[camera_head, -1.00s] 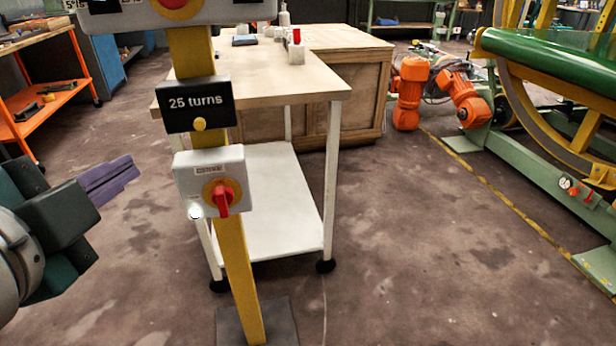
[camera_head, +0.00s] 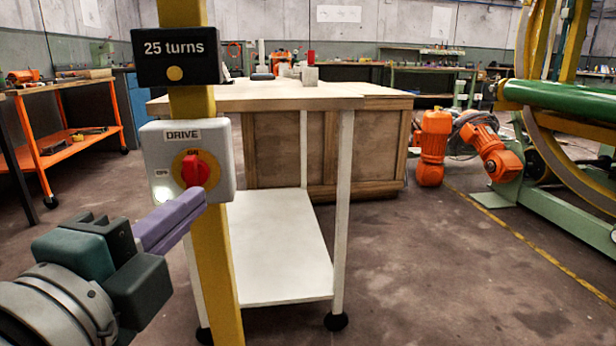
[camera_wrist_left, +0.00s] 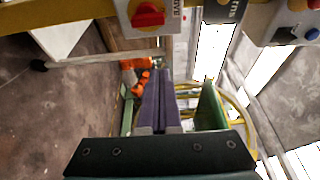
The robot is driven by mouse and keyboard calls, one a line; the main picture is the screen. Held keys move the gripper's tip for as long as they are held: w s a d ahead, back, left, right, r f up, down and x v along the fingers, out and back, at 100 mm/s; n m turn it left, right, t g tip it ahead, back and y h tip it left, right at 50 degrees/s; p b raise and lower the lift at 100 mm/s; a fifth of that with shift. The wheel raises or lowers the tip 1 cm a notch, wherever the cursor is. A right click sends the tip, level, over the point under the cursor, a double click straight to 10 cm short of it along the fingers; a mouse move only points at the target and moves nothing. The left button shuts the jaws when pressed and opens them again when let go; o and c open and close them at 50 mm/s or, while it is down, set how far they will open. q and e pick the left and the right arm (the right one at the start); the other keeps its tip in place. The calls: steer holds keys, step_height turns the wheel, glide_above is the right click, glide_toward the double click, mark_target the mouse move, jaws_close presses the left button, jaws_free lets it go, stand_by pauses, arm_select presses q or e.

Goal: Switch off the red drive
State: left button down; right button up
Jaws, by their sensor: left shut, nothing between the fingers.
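The drive switch is a red knob (camera_head: 195,170) on a yellow disc, on a light grey box (camera_head: 155,150) labelled DRIVE. The label above the knob looks like "ON", and a small lamp at the box's lower left glows white. The box is fixed to a yellow post (camera_head: 213,262). My left gripper (camera_head: 200,197) has its purple fingers shut with nothing between them. Its tips are just below the knob in the head view; contact cannot be told. In the left wrist view, the red knob (camera_wrist_left: 148,15) is at the top, above the shut fingers (camera_wrist_left: 158,95). My right gripper is not in view.
A black "25 turns" sign (camera_head: 176,56) sits above the box. A white-legged table (camera_head: 280,92) with a low white shelf (camera_head: 275,250) stands behind the post. Green and yellow machinery (camera_head: 580,190) is at the right. Floor right of the table is open.

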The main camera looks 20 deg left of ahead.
mark_target(197, 174)
arm_select(q)
steer(key=b+x, duration=0.2)
steer(key=x, duration=0.8)
steer(key=shift+a+f+b, duration=0.1)
steer(key=shift+a+b, duration=0.1)
steer(key=shift+b, duration=0.2)
steer(key=s+a, duration=0.2)
steer(key=shift+a, duration=0.3)
steer(key=shift+s+a, duration=0.1)
steer(key=shift+a, duration=0.15)
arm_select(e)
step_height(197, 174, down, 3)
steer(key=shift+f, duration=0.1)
arm_select(q)
steer(key=shift+a, duration=0.15)
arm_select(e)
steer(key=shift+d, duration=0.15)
arm_select(q)
steer(key=shift+d+n, duration=0.2)
steer(key=shift+n, duration=0.2)
steer(key=shift+a, duration=0.15)
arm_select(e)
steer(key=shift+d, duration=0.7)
